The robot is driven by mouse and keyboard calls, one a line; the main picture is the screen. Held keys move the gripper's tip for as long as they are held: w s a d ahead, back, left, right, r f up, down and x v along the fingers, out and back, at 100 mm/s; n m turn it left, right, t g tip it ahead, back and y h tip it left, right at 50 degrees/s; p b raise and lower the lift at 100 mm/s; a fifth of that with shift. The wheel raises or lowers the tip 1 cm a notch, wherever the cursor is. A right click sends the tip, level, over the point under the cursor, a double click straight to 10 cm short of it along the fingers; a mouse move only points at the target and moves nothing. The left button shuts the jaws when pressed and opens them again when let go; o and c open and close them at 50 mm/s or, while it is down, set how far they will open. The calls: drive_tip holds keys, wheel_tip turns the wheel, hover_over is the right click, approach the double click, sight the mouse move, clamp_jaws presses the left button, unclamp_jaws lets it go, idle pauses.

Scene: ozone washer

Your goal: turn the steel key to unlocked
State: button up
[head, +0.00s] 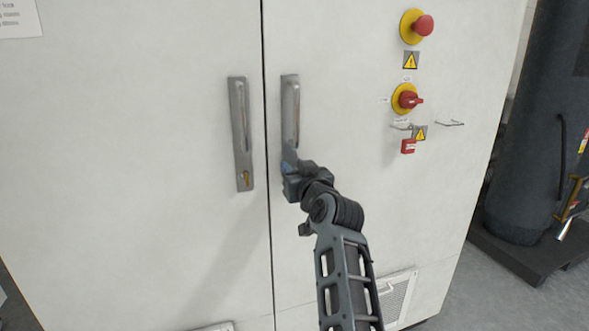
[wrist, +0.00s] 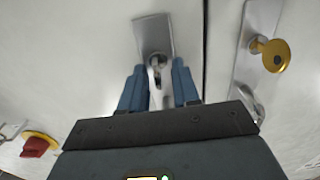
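The steel key (wrist: 156,61) sits in the lower end of the right door's handle plate (wrist: 149,28), seen in the wrist view. In the head view that right handle plate (head: 290,105) is visible, but my gripper hides the key. My gripper (head: 288,170) is at the plate's lower end. In the wrist view my gripper (wrist: 158,82) has its two blue fingers apart, one on each side of the key. Gaps show between the key and both fingers. I cannot tell exactly how deep the key reaches between them.
A brass key (wrist: 272,54) sits in the left door's handle plate (head: 240,130), close beside my gripper. A red rotary switch (head: 408,99), an emergency button (head: 422,26) and a red padlock (head: 408,146) are on the right door. A dark cylinder (head: 535,120) stands at the right.

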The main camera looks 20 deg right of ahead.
drive_tip(key=shift+w, duration=0.15)
drive_tip(key=shift+c, duration=0.3)
clamp_jaws()
drive_tip(key=shift+m, duration=0.3)
drive_tip(key=m+p, duration=0.1)
drive_tip(key=m, duration=0.1)
drive_tip(key=shift+d+m, duration=0.15)
drive_tip(key=shift+m, duration=0.15)
drive_tip(key=m+p, duration=0.1)
drive_tip(key=m, duration=0.2)
drive_tip(key=shift+d+m, duration=0.15)
drive_tip(key=shift+m, duration=0.15)
drive_tip(key=m+p, duration=0.1)
drive_tip(key=m, duration=0.2)
drive_tip(key=m+p, duration=0.2)
drive_tip(key=m, duration=0.1)
drive_tip(key=shift+d+f, duration=0.15)
drive_tip(key=shift+d, duration=0.05)
drive_tip(key=shift+d+f+m+p, duration=0.15)
drive_tip(key=shift+m+p, duration=0.55)
drive_tip(key=shift+m, duration=0.6)
drive_tip(key=shift+a+f+m+p, duration=0.15)
drive_tip(key=shift+m+p, duration=0.55)
drive_tip(key=shift+m, duration=0.6)
drive_tip(key=shift+d, duration=0.1)
